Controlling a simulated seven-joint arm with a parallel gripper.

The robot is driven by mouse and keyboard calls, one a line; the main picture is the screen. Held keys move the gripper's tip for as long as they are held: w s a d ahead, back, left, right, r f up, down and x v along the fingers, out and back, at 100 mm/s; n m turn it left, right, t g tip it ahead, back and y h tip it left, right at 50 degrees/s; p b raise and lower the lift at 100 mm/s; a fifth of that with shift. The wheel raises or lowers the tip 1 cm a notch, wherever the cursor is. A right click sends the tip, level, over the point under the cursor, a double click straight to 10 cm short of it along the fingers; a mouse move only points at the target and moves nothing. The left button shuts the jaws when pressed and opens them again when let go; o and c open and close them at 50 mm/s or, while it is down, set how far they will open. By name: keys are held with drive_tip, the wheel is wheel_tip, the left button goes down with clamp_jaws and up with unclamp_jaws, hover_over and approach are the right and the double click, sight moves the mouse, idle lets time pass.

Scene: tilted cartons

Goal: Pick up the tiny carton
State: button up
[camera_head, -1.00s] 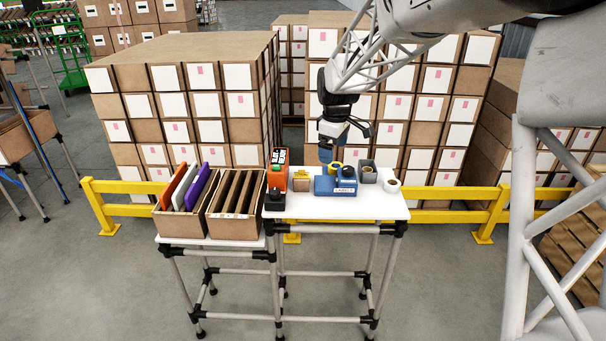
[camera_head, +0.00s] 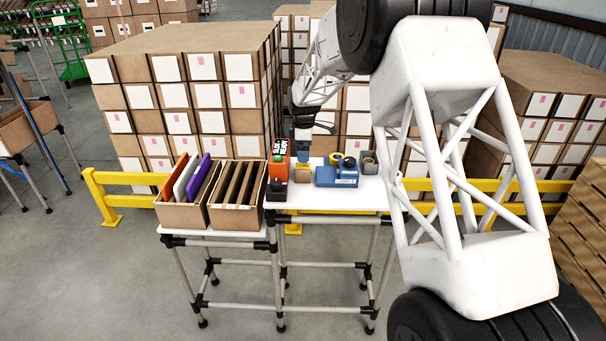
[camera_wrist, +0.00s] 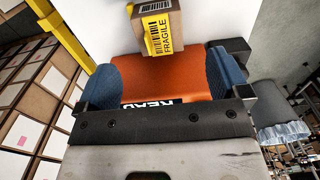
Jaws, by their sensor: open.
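The tiny carton (camera_head: 303,173) is a small brown box with a yellow label, standing on the white tabletop (camera_head: 345,199) just right of an orange box (camera_head: 279,160). In the wrist view, the carton (camera_wrist: 160,30) shows at the top with a yellow FRAGILE label. My gripper (camera_head: 303,140) hangs above and slightly behind the carton. In the wrist view, the blue fingertips of my gripper (camera_wrist: 166,80) are spread, and the carton lies beyond them, not between them. The orange box (camera_wrist: 165,75) fills the view between the fingers; I cannot tell whether they touch it.
A blue device (camera_head: 336,177) and a grey holder (camera_head: 369,162) stand right of the carton. A black item (camera_head: 276,191) is in front of the orange box. Bins with panels (camera_head: 234,218) stand on the left table. Carton stacks and a yellow rail (camera_head: 125,179) are behind.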

sight(303, 166)
drive_tip(key=shift+f, duration=0.1)
drive_tip(key=shift+f, duration=1.2)
drive_tip(key=shift+f, duration=0.1)
drive_tip(key=shift+w+a+f, duration=0.1)
drive_tip(key=shift+f, duration=2.4)
drive_tip(key=shift+c, duration=0.4)
drive_tip(key=c, duration=0.9)
drive_tip(key=shift+r, duration=0.1)
